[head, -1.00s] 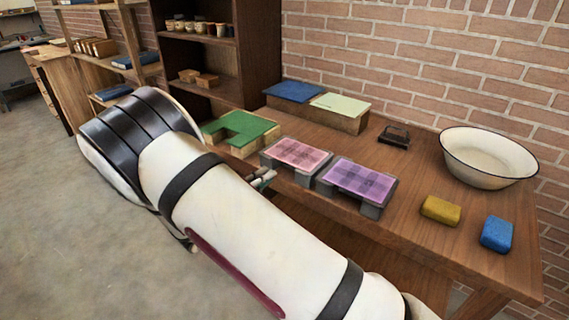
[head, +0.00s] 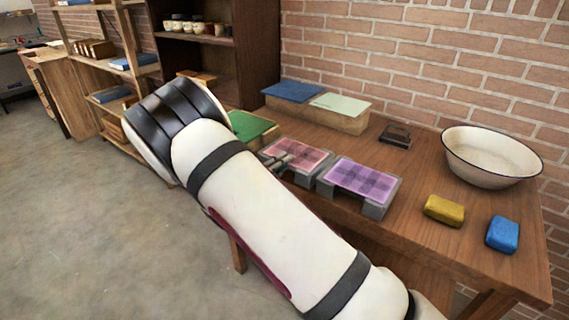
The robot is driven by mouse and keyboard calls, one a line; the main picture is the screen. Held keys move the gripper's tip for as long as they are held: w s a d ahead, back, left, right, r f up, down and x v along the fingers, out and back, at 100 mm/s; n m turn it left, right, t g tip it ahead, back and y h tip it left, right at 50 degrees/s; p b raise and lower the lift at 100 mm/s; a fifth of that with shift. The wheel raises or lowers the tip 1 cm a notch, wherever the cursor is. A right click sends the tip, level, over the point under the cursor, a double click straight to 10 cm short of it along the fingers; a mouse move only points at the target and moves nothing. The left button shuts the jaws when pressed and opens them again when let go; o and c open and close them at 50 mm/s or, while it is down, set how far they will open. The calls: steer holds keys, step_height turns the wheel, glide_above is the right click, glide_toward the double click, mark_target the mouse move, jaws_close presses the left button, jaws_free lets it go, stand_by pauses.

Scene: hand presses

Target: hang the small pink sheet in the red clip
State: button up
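A pink sheet (head: 308,156) with a darker grid pattern lies flat on a grey-footed press block at the middle of the table. A purple sheet (head: 361,177) lies on a like block to its right. The tip of my gripper (head: 280,162) shows as small grey parts at the left front edge of the pink sheet, partly hidden behind my arm. I cannot tell if it touches the sheet or if its fingers are apart. I do not see a red clip in this view.
Blue (head: 292,91) and pale green (head: 341,103) sheets lie on a wooden block behind. A dark stamp-like object (head: 396,136), white basin (head: 489,158), yellow sponge (head: 444,210) and blue sponge (head: 502,234) stand right.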

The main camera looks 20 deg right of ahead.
steer(key=shift+w+d, duration=0.1)
steer(key=shift+d, duration=0.05)
jaws_close()
steer(key=shift+r, duration=0.1)
steer(key=shift+r+p, duration=0.85)
steer(key=shift+r, duration=0.65)
steer(key=shift+f, duration=0.1)
